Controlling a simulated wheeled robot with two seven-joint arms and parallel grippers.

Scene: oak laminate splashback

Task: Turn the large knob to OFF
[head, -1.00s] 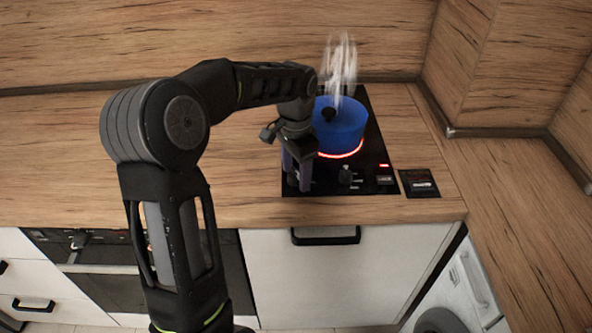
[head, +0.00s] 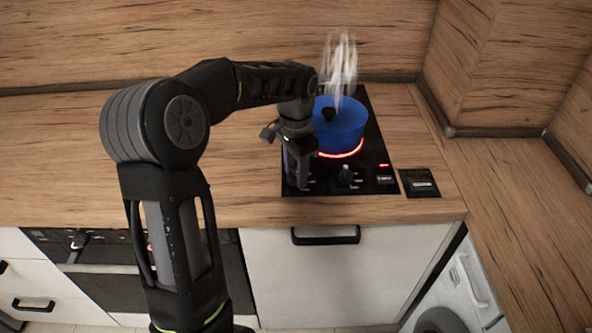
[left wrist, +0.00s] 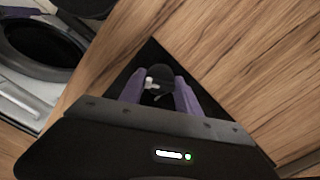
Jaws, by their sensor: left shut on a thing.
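The cooktop (head: 373,130) is a black panel set in the wooden counter, with its controls along the front edge. My left gripper (head: 298,182) points down at the front left corner of the cooktop. In the left wrist view, its purple fingers (left wrist: 158,88) are shut on a dark round knob (left wrist: 160,76) with a white mark. This knob is mostly hidden by the gripper in the head view, and I cannot read its setting. A second dark knob (head: 346,173) stands to the right of the gripper. My right gripper is not in view.
A blue pot (head: 340,127) with a dark lid knob steams on a burner with a glowing red ring (head: 342,155), just behind the gripper. A small black panel (head: 419,183) lies right of the cooktop. The counter (head: 245,165) to the left is clear.

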